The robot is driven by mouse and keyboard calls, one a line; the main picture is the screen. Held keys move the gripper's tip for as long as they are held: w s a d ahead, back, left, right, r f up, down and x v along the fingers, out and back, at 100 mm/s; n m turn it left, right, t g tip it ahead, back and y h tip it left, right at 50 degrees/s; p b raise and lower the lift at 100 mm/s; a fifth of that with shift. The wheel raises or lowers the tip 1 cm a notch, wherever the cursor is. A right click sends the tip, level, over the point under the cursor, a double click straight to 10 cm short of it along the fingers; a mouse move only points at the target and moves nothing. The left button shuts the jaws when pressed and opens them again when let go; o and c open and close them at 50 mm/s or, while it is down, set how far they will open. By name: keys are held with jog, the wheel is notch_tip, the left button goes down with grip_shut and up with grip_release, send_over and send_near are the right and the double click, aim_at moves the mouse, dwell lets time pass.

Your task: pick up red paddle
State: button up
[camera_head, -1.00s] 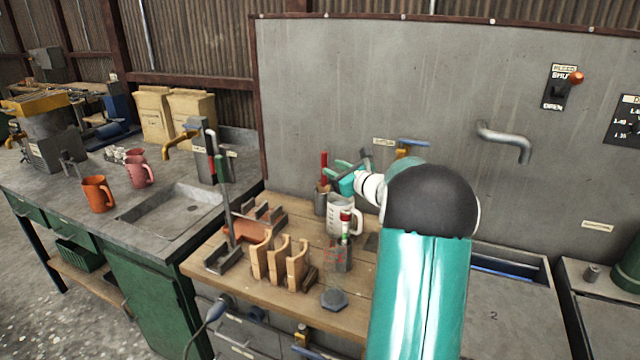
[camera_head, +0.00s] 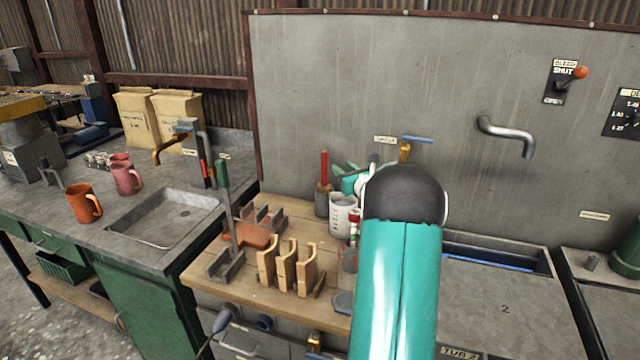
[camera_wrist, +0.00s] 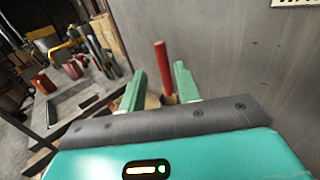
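An upright red handle (camera_head: 324,166), which I take for the red paddle, stands in a grey holder (camera_head: 322,203) at the back of the wooden bench, near the wall. Its lower part is hidden. My gripper (camera_head: 347,180) is just to its right in the head view, partly hidden by my arm. In the wrist view my gripper (camera_wrist: 160,86) is open, with green fingers apart. The red handle (camera_wrist: 162,60) shows between and beyond the fingertips. I cannot see any contact.
A white measuring jug (camera_head: 343,216) and a red-capped bottle (camera_head: 352,240) stand close by. Wooden racks (camera_head: 287,265) and a green-handled upright tool (camera_head: 224,190) are on the bench to the left. The grey wall (camera_head: 430,90) is close behind. A sink (camera_head: 170,217) lies further left.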

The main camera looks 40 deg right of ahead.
aim_at(326, 156)
jog(key=x, duration=0.9)
jog(key=shift+f, duration=0.4)
jog(key=shift+w+d+r, duration=0.1)
jog(key=shift+w+d, duration=0.05)
jog(key=shift+w, duration=0.1)
jog(key=x, duration=0.5)
jog(key=shift+w, duration=0.1)
grip_shut()
